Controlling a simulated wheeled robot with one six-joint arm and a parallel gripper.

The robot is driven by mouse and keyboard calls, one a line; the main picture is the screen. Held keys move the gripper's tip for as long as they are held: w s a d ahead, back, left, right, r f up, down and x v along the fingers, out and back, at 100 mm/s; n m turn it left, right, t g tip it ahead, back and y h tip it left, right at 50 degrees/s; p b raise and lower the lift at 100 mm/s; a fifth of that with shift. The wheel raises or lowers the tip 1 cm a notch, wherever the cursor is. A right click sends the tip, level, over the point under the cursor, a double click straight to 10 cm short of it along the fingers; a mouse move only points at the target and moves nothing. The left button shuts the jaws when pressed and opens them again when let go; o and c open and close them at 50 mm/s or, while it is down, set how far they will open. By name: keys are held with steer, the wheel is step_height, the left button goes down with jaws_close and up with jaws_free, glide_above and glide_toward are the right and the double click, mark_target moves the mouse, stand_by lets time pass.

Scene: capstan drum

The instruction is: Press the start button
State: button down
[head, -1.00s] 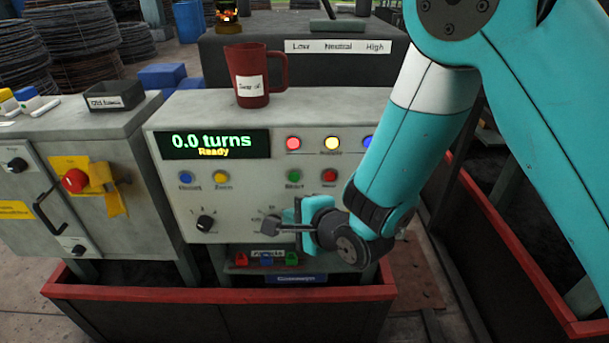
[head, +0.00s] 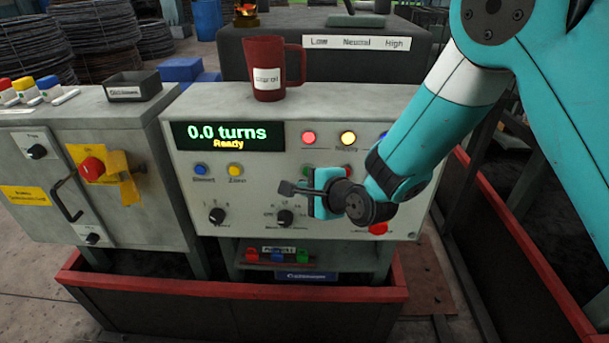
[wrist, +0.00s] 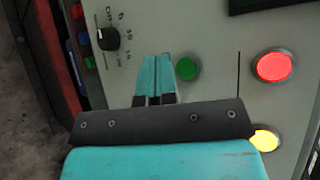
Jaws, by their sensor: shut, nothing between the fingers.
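The start button is a green round button on the grey control panel (head: 185,155). It shows in the wrist view (wrist: 187,69), just right of my fingertips, and partly behind my gripper in the head view (head: 308,171). My gripper (head: 287,188) is shut and empty in front of the panel, just below and left of the green button in the head view. The closed teal fingers also show in the wrist view (wrist: 155,70). I cannot tell the gap between the fingertips and the panel. The display (head: 229,135) reads "0.0 turns" and "Ready".
A lit red button (head: 309,138) and a yellow one (head: 348,138) sit above. A knob (head: 285,217) lies below my gripper. A dark red mug (head: 268,70) stands on top of the panel. A grey cabinet with a red emergency knob (head: 92,168) is at left.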

steer(key=shift+w, duration=0.95)
stand_by(1.4)
steer(key=shift+w, duration=0.35)
